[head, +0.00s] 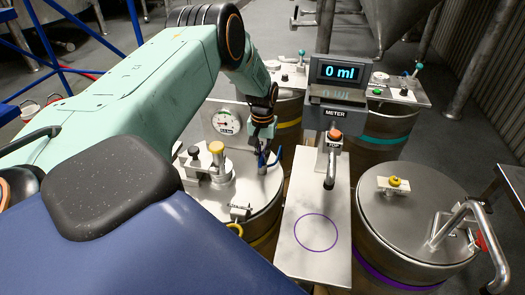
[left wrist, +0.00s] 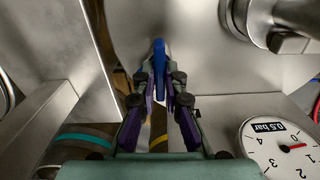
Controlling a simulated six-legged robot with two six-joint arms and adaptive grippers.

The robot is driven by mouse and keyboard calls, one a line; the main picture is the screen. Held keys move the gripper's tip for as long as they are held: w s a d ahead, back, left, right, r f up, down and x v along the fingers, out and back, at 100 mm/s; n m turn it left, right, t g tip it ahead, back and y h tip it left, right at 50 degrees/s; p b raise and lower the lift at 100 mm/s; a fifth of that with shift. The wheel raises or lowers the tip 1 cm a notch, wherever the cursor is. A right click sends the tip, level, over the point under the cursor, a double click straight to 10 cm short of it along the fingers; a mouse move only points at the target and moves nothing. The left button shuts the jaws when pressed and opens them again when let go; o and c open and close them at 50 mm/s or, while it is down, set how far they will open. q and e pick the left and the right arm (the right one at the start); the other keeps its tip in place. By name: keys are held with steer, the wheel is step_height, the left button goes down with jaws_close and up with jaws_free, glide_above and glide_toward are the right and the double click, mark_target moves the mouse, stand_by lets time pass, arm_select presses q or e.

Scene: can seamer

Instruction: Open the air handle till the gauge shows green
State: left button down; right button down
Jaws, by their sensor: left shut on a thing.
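My left gripper (head: 262,157) reaches down over the near left steel drum. In the left wrist view its fingers (left wrist: 160,92) are shut on a blue handle (left wrist: 160,62), which stands upright in the picture between the tips. A bit of this air handle (head: 262,161) shows in the head view, mostly hidden by the gripper. The round white gauge (head: 224,122) stands on a plate behind the drum lid. In the left wrist view the gauge (left wrist: 279,150) appears upside down, with a red needle and a label that seems to read 0.5 bar. I cannot make out a green zone.
A meter (head: 337,75) reading 0 ml stands over a steel plate (head: 318,258) with a purple ring. A drum (head: 415,210) with a yellow knob and bent pipe stands at right. The lid near the gripper carries a yellow-topped post (head: 217,162).

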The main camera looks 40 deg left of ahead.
mark_target(262, 156)
arm_select(q)
steer(key=shift+w+a+r+n, duration=0.1)
steer(key=shift+w+n, duration=0.05)
steer(key=shift+n, duration=0.15)
stand_by(0.4)
steer(key=c, duration=1.4)
jaws_free()
step_height(262, 156, up, 12)
steer(key=shift+f, duration=0.1)
steer(key=shift+s, duration=0.2)
